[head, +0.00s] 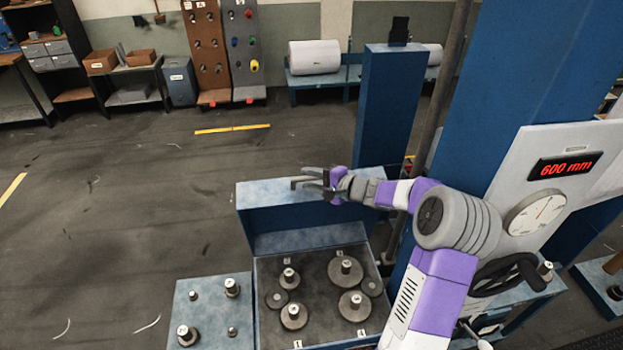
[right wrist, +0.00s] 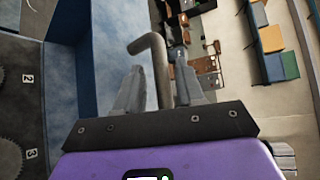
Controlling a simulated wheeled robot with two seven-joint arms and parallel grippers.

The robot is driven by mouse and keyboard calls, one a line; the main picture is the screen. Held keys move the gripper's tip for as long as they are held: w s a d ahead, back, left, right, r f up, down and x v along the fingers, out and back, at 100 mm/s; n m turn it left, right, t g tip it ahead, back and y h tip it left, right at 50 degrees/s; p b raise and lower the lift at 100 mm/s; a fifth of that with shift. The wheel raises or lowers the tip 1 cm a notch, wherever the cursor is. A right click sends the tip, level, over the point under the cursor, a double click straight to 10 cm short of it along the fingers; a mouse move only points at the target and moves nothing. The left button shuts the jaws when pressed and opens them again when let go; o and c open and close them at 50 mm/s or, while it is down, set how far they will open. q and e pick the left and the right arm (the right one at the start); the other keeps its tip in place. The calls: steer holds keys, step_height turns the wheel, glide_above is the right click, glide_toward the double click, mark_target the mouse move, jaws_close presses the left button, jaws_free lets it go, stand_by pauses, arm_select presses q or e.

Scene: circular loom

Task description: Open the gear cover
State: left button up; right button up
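The gear cover (head: 286,191) is a blue panel standing raised at the back of the gear box, its inside facing the gears. It also shows in the right wrist view (right wrist: 115,45) on the left side. Its handle (head: 299,181) is a grey bent rod at the top. My right gripper (head: 322,184) is at the handle, its fingers close on either side of the rod (right wrist: 160,75) in the right wrist view. The open gear box (head: 262,318) shows several grey gears (head: 345,270) on posts. My left gripper is not in view.
A blue side table (head: 209,318) with several metal posts stands left of the gear box. A machine panel with a 600 mm display (head: 565,166) and a black handwheel (head: 508,274) is on the right. A blue column (head: 388,110) rises behind. The floor at left is clear.

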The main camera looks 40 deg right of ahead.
steer(key=v, duration=0.7)
steer(key=shift+s, duration=0.25)
steer(key=shift+d+r, duration=0.1)
steer(key=shift+r, duration=0.05)
